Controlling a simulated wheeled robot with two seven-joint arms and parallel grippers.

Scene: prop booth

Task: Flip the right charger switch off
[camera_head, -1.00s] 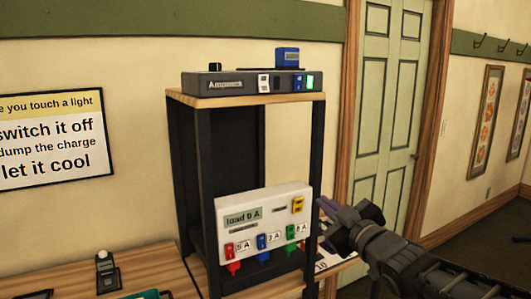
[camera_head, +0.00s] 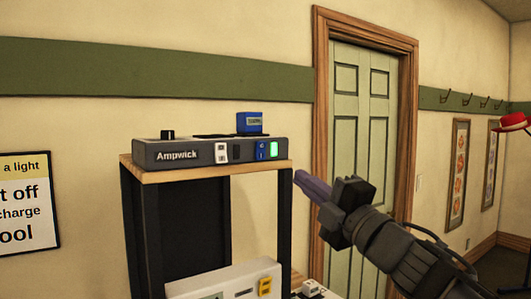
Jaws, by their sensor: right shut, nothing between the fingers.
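The dark grey Ampwick charger (camera_head: 176,153) lies on the wooden top of a black rack. On its front are a white left switch (camera_head: 222,153) beside a dark, unlit window (camera_head: 237,151), and a blue right switch (camera_head: 261,151) beside a lit green lamp (camera_head: 273,150). I cannot tell the rocker positions for sure. My right gripper (camera_head: 298,179) is shut and empty, its purple fingers pointing left. In the picture its tips are just right of the rack top, slightly below the lit lamp, apart from the charger. My left gripper is out of view.
A blue battery block (camera_head: 250,123) and a black knob (camera_head: 168,134) stand on top of the charger. The wooden rack top (camera_head: 210,171) has a front edge below it. A white load panel (camera_head: 225,281) with a yellow switch (camera_head: 265,287) sits lower in the rack. A green door (camera_head: 363,120) is behind.

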